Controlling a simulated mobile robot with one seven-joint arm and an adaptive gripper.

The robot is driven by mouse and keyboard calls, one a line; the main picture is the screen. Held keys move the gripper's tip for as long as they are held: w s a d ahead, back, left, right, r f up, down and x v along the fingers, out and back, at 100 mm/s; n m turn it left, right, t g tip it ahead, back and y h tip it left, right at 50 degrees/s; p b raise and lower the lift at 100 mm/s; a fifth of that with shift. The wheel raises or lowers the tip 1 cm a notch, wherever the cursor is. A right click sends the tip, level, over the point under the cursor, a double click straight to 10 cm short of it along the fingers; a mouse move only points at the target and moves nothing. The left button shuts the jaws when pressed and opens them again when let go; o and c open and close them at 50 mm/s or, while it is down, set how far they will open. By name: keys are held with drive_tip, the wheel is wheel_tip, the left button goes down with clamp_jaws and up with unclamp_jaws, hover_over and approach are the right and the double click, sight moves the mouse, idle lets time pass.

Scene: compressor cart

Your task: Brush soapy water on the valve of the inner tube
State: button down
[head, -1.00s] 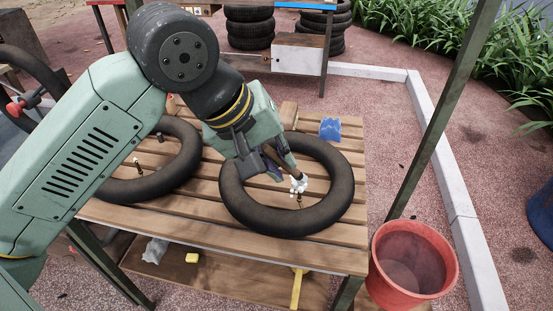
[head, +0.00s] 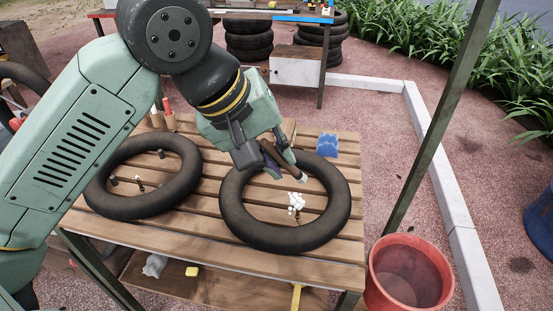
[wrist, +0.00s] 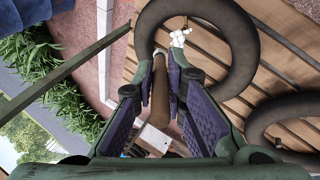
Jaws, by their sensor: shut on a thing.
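The black inner tube (head: 236,222) lies flat on the slatted wooden table (head: 215,248). White foam (head: 296,202) clings to its valve (head: 298,219) inside the ring; foam (wrist: 180,37) and valve also show in the wrist view. My gripper (head: 277,160) is over the ring's far side, shut on a brush (head: 296,172) by its brown handle. The handle also shows between the fingers in the wrist view (wrist: 160,105). The brush's tip is a little above and behind the foam, apart from it in the head view. Its bristles are barely visible.
A second inner tube (head: 100,203) with its own valve (head: 139,185) lies to the left. A blue block (head: 327,145) sits at the table's back right. A red bucket (head: 410,272) stands right of the table, beside a green post (head: 440,115). Red-handled tools (head: 167,110) stand at the back left.

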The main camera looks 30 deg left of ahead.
drive_tip(key=shift+r+p, duration=0.75)
drive_tip(key=shift+r, duration=1.1)
drive_tip(key=shift+f, duration=0.1)
